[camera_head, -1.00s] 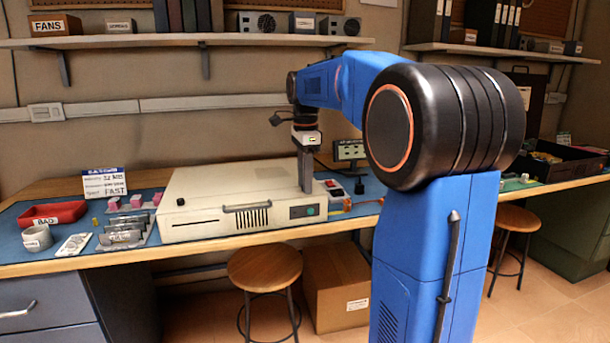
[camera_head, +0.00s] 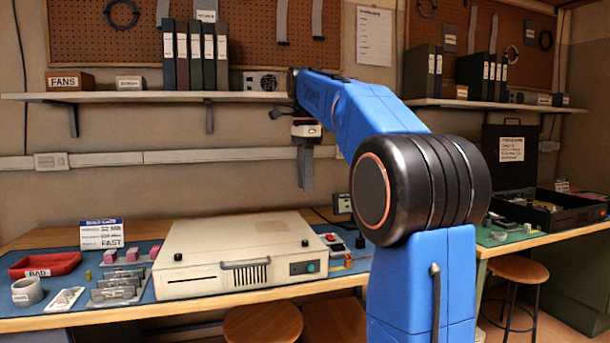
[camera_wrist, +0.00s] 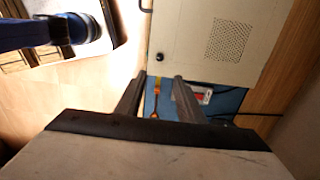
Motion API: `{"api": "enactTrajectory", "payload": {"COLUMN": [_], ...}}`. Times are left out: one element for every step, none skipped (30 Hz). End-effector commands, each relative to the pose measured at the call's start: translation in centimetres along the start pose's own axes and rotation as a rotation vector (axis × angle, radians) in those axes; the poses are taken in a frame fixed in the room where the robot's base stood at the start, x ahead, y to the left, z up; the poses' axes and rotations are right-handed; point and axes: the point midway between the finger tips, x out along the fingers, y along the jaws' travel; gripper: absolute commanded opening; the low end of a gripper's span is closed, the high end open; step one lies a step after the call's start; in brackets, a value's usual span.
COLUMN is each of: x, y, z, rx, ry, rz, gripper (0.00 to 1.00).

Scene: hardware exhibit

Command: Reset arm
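My gripper (camera_head: 306,170) hangs in the air, fingers pointing down, above the right end of a beige computer case (camera_head: 190,252) and clear of it. In the wrist view its two fingers (camera_wrist: 161,78) stand apart with nothing between them; the bench mat shows through the gap. The case lies flat on the blue mat (camera_head: 145,293), and part of its vented top also shows in the wrist view (camera_wrist: 195,45). In the head view the two fingers overlap, so the gap does not show there.
A red BAD tray (camera_head: 45,264), a grey cup (camera_head: 27,291) and a spec sign (camera_head: 101,233) stand left of the case. A shelf (camera_head: 190,96) with binders runs behind my arm. Stools (camera_head: 262,322) stand below. The air around my gripper looks clear.

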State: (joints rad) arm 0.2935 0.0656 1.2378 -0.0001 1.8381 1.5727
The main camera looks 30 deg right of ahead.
Motion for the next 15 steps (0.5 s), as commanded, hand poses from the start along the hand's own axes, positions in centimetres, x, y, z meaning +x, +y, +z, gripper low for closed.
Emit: {"api": "enactTrajectory", "payload": {"x": [-0.5, -0.8, -1.0, -1.2, -1.3, -1.4, -1.5, -1.5, -1.5, -1.5, -1.5, -1.5, -1.5, -1.5, -1.5], "y": [-0.1, -0.1, 0.0, 0.0, 0.0, 0.0, 0.0, 0.0, 0.0, 0.0, 0.0, 0.0, 0.0, 0.0, 0.0], "z": [0.0, 0.0, 0.0, 0.0, 0.0, 0.0, 0.0, 0.0, 0.0, 0.0, 0.0, 0.0, 0.0, 0.0, 0.0], "rx": [0.000, 0.000, 0.000, 0.000, 0.000, 0.000, 0.000, 0.000, 0.000, 0.000, 0.000, 0.000, 0.000, 0.000, 0.000], "ry": [0.000, 0.000, 0.000, 0.000, 0.000, 0.000, 0.000, 0.000, 0.000, 0.000, 0.000, 0.000, 0.000, 0.000, 0.000], "rz": [-0.003, -0.002, -0.001, -0.001, -0.001, -0.001, -0.001, -0.001, -0.001, -0.001, -0.001, -0.001, -0.001, -0.001, -0.001], "gripper": [0.35, 0.35, 0.35, 0.35, 0.35, 0.35, 0.35, 0.35, 0.35, 0.35, 0.35, 0.35, 0.35, 0.35, 0.35]}}
